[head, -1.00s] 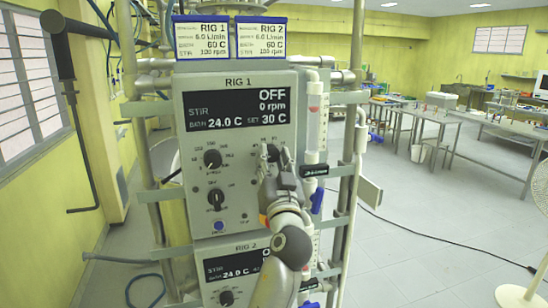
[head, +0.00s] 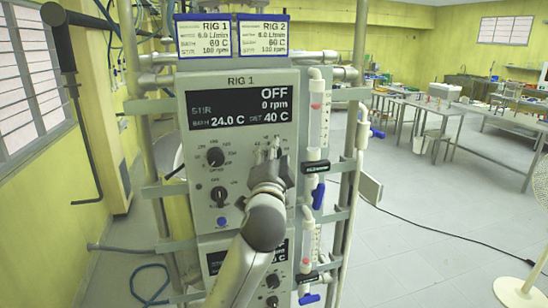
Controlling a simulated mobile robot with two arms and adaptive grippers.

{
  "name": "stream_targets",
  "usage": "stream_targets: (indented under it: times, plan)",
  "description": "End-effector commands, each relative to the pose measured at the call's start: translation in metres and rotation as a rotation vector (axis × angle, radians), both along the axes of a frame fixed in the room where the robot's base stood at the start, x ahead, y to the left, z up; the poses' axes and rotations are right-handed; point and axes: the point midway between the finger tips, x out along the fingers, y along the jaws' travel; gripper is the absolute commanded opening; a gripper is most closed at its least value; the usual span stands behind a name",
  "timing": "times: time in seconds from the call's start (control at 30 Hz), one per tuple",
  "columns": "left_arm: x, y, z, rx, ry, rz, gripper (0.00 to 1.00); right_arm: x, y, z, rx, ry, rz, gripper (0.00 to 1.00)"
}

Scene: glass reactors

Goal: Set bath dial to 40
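The Rig 1 panel (head: 240,150) faces me in the head view. Its screen (head: 238,107) reads OFF, 0 rpm, bath 24.0 C and set 40 C. Two other black dials, an upper left one (head: 216,157) and a lower left one (head: 219,195), are clear of the gripper. My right gripper is not in view.
The Rig 2 panel (head: 215,262) sits just below, partly behind my arm. A flow tube (head: 317,110) and a blue valve handle (head: 318,196) stand close on the right. Setpoint cards (head: 232,37) are above. Open floor lies to the right.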

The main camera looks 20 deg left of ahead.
Motion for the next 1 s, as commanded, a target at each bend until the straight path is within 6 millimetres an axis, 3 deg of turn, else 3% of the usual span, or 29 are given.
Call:
stream_targets:
  times: [0.7,0.73,0.9,1.0]
  plan:
    - [-0.0002,0.0013,0.0025,0.069,0.041,0.004,0.11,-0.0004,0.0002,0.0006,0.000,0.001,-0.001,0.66]
    - [-0.0002,0.0013,0.0026,0.069,0.041,0.004,0.36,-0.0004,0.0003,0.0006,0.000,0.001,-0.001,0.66]
    - [-0.0001,0.0011,0.0021,0.067,0.042,0.003,0.57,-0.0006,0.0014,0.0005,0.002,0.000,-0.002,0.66]
    - [-0.0001,0.0008,0.0016,0.067,0.043,0.003,0.57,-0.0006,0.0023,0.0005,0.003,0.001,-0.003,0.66]
